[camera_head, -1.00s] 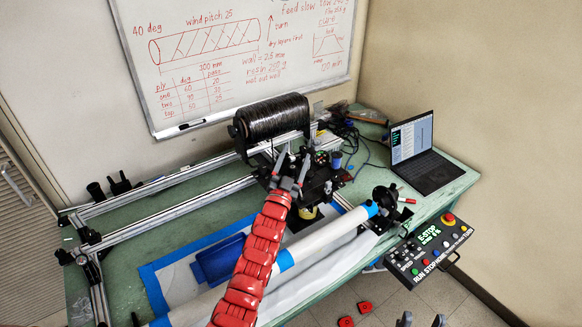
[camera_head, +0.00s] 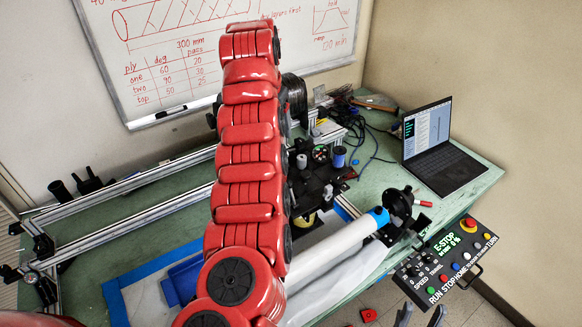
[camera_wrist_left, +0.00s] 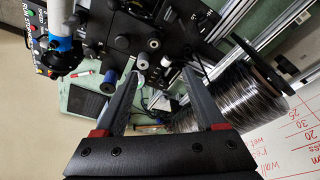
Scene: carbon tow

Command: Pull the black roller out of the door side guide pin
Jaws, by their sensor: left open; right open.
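The black carriage plate (camera_head: 322,180) with guide pins stands on the bench's rails. In the head view a small dark roller (camera_head: 301,161) with a pale end shows on it, just right of my left arm. The wrist view shows the plate from above, with a pale-ended roller (camera_wrist_left: 143,61) between my fingertips in the picture and a dark roller (camera_wrist_left: 108,84) left of them. I cannot tell which is on the door side pin. My left gripper (camera_wrist_left: 160,74) is open and empty; in the head view it is not visible. My right gripper (camera_head: 421,314) is open, low at the right.
A large black tow spool (camera_wrist_left: 247,94) lies to the right in the wrist view. A white tube (camera_head: 340,238) with blue bands, a laptop (camera_head: 440,150) and a control panel (camera_head: 448,260) are nearby. A blue spool (camera_head: 339,155) stands on the carriage. Cables lie behind it.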

